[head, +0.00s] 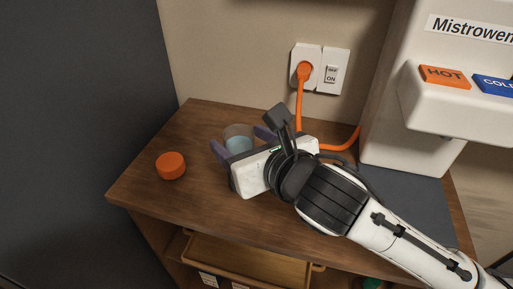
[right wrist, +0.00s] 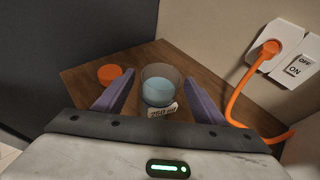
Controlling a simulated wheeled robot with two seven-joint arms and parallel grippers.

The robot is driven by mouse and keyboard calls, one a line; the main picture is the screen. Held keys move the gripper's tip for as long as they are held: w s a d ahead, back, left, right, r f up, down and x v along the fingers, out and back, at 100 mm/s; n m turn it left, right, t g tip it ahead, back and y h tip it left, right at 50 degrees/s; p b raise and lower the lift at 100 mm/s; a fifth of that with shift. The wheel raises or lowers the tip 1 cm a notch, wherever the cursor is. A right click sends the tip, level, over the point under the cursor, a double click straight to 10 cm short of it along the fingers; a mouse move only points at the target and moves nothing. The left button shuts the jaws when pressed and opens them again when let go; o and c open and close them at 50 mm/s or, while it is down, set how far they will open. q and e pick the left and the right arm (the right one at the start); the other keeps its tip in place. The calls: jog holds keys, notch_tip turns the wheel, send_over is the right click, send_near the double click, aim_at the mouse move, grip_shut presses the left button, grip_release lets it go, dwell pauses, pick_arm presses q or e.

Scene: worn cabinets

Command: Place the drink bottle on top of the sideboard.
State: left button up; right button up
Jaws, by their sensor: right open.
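A clear round container (head: 238,138) holding pale blue liquid is on the wooden top of the sideboard (head: 205,125). It looks like the drink bottle, but its shape is partly hidden in the head view. The right wrist view shows it (right wrist: 158,86) from above, with a white label reading about "250 ml". My right gripper (head: 242,144) is open, its two purple fingers on either side of the container. In the right wrist view there are gaps between the fingers (right wrist: 160,98) and the container. My left gripper is not in view.
An orange cap (head: 171,166) lies left of the container. A white hot-and-cold dispenser (head: 405,130) stands on a dark mat (head: 415,200) at the right. An orange cable (head: 299,105) runs from the wall socket behind my gripper. A wooden tray (head: 245,262) is below the top.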

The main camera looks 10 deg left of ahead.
jog(key=v, duration=1.1)
